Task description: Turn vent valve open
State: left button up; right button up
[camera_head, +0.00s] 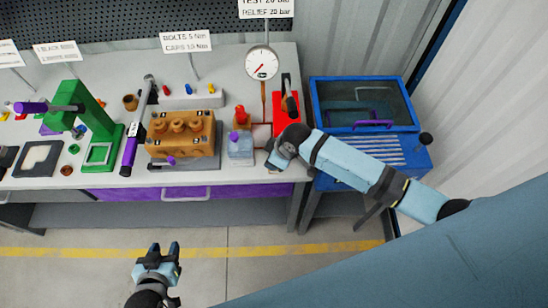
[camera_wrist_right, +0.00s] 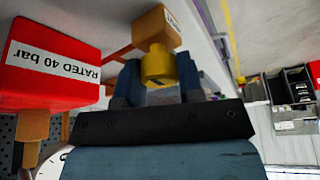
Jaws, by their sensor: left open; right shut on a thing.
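In the right wrist view, the yellow knob (camera_wrist_right: 157,66), which I take for the vent valve, sits on a small orange-brown block (camera_wrist_right: 155,25). My right gripper (camera_wrist_right: 157,82) has its blue fingers on either side of the knob, shut on it. In the head view, my right wrist covers the spot at the bench's front edge, below the red pump unit (camera_head: 287,85), so the knob and fingertips are hidden there. My left gripper (camera_head: 160,251) is open and empty, above the floor in front of the bench.
A red block labelled "RATED 40 bar" (camera_wrist_right: 45,65) is close beside my right gripper. A round gauge (camera_head: 262,63) stands behind. A blue lidded bin (camera_head: 365,103) stands right. The floor in front is free.

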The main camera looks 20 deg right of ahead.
dwell(0.4)
jog(key=o, duration=0.9)
jog(key=shift+a, duration=0.1)
